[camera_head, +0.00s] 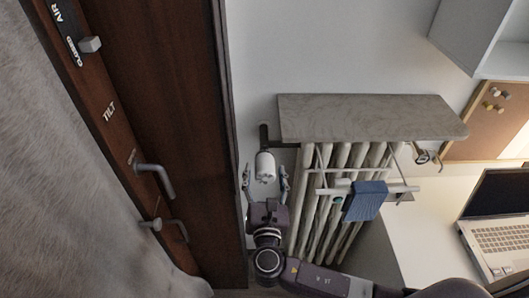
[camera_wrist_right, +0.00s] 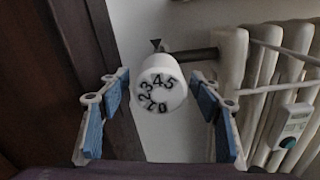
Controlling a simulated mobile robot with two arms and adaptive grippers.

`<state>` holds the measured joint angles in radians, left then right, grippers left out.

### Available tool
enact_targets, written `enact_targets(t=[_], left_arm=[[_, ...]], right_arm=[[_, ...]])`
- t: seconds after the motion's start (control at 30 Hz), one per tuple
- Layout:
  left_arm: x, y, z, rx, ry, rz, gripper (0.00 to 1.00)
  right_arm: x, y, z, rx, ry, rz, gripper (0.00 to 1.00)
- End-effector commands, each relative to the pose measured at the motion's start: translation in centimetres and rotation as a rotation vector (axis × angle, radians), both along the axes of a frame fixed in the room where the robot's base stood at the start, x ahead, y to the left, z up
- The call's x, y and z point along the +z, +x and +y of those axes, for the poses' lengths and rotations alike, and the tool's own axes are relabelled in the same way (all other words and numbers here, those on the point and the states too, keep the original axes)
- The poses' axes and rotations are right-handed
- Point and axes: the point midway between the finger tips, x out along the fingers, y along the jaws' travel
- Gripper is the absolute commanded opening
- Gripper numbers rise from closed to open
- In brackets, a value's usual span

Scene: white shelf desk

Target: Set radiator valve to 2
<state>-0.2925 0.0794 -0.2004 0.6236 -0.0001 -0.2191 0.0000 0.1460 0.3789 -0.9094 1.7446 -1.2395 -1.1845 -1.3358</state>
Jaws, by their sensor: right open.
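The white radiator valve knob (camera_head: 265,167) is at the left end of the radiator (camera_head: 330,205), beside the dark wooden frame. In the right wrist view the knob (camera_wrist_right: 160,85) faces me with numerals 0 to 5. A dark pointer mark (camera_wrist_right: 156,45) is above it, and the 4 appears closest below that mark. My right gripper (camera_head: 266,178) is open, one finger on each side of the knob. In the right wrist view my right gripper (camera_wrist_right: 160,88) shows gaps between its blue pads and the knob. My left gripper is out of view.
A dark wooden door or window frame (camera_head: 170,100) with handles stands close at the left. A grey shelf (camera_head: 365,118) overhangs the radiator. A rack with a blue cloth (camera_head: 366,200) hangs on the radiator's front. A laptop (camera_head: 500,235) lies on the desk at right.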

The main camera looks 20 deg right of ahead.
Motion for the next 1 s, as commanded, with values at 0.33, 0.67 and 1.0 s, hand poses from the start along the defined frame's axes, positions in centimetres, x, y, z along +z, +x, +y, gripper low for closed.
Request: enact_targets(t=[0.33,0.67,1.0], left_arm=[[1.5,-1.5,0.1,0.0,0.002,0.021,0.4],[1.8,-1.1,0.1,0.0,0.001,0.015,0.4],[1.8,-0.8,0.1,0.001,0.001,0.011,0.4]], right_arm=[[0.3,5.0,-1.4,-0.001,-0.001,-0.001,0.59],[0.0,6.4,-1.8,-0.001,0.002,0.001,0.59],[0.0,6.3,-1.9,-0.001,0.001,0.001,0.38]])
